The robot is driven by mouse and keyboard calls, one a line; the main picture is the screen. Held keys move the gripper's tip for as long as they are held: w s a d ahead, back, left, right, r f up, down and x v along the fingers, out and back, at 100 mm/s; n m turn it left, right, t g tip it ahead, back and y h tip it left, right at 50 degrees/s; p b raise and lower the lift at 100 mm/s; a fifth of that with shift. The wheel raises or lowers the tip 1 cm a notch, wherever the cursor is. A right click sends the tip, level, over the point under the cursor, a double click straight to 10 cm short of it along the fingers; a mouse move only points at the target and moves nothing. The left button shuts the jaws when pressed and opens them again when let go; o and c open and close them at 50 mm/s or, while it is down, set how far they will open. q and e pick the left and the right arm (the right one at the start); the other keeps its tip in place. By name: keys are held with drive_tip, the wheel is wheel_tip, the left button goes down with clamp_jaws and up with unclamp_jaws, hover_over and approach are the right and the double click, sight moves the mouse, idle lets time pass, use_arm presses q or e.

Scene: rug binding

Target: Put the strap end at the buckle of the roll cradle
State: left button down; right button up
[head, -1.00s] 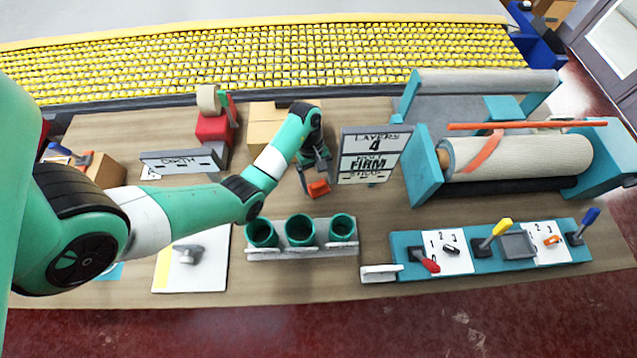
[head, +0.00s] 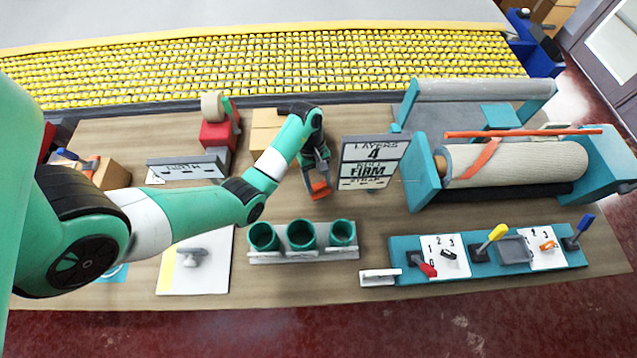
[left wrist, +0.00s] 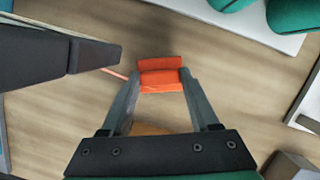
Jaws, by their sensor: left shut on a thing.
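My left gripper (head: 319,183) is shut on an orange strap end (head: 320,190), held above the wooden table left of the layers sign. In the left wrist view the orange strap end (left wrist: 161,75) sits between the two fingertips (left wrist: 160,82), and a thin orange line runs from it to the left. The teal roll cradle (head: 421,170) stands at the right with a cream roll (head: 540,160) lying in it. An orange band (head: 484,158) crosses the roll, and a long orange bar (head: 530,132) lies above it. I cannot make out the buckle clearly. My right gripper is not in view.
A sign (head: 372,163) reading "Layers 4, Firm" stands between the gripper and the cradle. A holder with green cups (head: 301,258) is in front of the gripper. A teal lever panel (head: 405,246) lies at the front right.

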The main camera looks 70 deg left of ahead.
use_arm(q)
drive_tip(key=s+d+r+p, duration=0.6)
drive_tip(key=s+r+p, duration=0.4)
drive_tip(key=s+p, duration=0.2)
drive_tip(key=shift+d+r+p, duration=0.15)
drive_tip(key=shift+d+p, duration=0.25)
drive_tip(key=shift+p, duration=0.6)
